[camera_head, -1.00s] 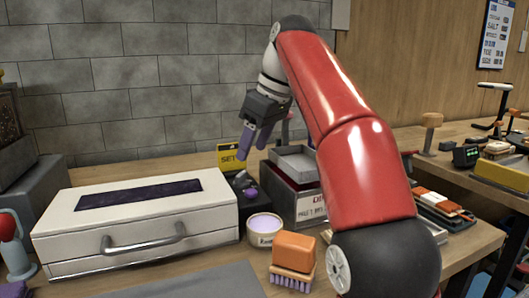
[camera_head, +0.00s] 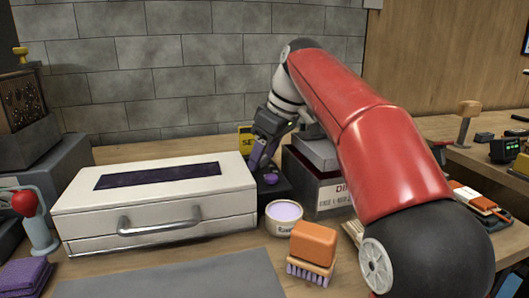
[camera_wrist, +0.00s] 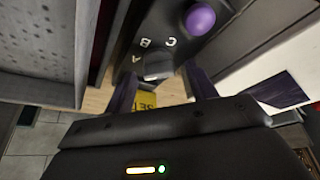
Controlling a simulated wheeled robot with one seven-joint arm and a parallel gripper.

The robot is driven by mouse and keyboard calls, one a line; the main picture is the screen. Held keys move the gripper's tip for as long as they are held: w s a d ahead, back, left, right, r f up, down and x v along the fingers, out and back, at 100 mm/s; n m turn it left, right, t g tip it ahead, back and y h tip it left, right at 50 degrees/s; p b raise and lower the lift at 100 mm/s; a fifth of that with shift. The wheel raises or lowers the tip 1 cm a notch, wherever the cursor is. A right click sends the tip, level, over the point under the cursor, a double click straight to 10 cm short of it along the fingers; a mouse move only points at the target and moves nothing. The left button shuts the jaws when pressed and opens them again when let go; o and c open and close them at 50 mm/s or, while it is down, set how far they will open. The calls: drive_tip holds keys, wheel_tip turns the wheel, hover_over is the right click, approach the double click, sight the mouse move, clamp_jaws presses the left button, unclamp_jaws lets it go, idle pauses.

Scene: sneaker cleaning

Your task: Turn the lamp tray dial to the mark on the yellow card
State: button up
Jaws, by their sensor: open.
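A dark control box (camera_head: 283,187) stands just right of the white drawer unit, with a purple knob (camera_head: 271,179) on it. In the wrist view the box face carries the letters A, B and C, a grey dial (camera_wrist: 157,66) below them and the purple knob (camera_wrist: 200,18). The yellow card (camera_head: 245,141) reads "SET" and stands behind; it also shows in the wrist view (camera_wrist: 147,104), its mark unreadable. My gripper (camera_head: 262,166) is open, pointing down at the box. In the wrist view its fingers (camera_wrist: 162,84) lie either side of the dial; contact cannot be told.
The white drawer unit (camera_head: 80,204) with a purple window is close on the left. A cup of lilac paste (camera_head: 284,217) and an orange brush (camera_head: 313,251) stand in front. A grey crate (camera_head: 320,196) stands close on the right. A grey mat (camera_head: 180,279) lies clear in front.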

drive_tip(key=c, duration=1)
